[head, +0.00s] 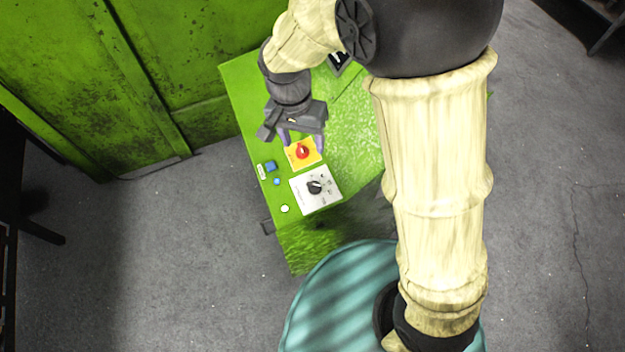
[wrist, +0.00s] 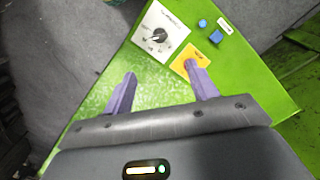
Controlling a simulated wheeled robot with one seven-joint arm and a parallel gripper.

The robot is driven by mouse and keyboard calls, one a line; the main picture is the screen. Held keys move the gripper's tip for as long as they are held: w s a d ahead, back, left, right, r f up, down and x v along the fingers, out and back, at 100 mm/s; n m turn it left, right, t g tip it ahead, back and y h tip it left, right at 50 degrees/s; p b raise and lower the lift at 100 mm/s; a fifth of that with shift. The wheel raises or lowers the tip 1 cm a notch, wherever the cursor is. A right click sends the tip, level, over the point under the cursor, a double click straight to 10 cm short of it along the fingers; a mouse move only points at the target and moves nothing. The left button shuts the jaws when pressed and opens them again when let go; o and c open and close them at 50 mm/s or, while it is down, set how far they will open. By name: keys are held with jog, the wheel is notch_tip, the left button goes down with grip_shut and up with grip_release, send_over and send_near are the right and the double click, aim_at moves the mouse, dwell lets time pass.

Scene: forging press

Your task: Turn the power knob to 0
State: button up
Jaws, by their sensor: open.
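A black knob (head: 314,187) sits on a white dial plate (head: 325,203) with marks around it, on the sloped green control desk (head: 345,130). The knob also shows in the wrist view (wrist: 160,36), ahead of my fingertips. A red knob (head: 302,152) sits on a yellow plate (head: 291,157) just behind the white plate. I cannot read the labels well enough to tell the settings. My gripper (head: 302,141) is open and empty, at the yellow plate's far edge in the head view.
Blue buttons (head: 270,166) and a white round button (head: 284,209) lie left of the plates. A dark screen (head: 340,61) stands on the desk's far part. A green cabinet wall (head: 170,70) is behind.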

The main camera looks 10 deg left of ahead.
aim_at(314, 183)
jog(key=shift+d, duration=0.1)
jog(key=f, duration=0.5)
jog(key=d+f, duration=0.1)
jog(key=f, duration=0.5)
jog(key=d+f, duration=0.1)
jog(key=f, duration=0.5)
jog(key=shift+s+f, duration=0.1)
jog(key=shift+f, duration=0.05)
jog(key=c, duration=1)
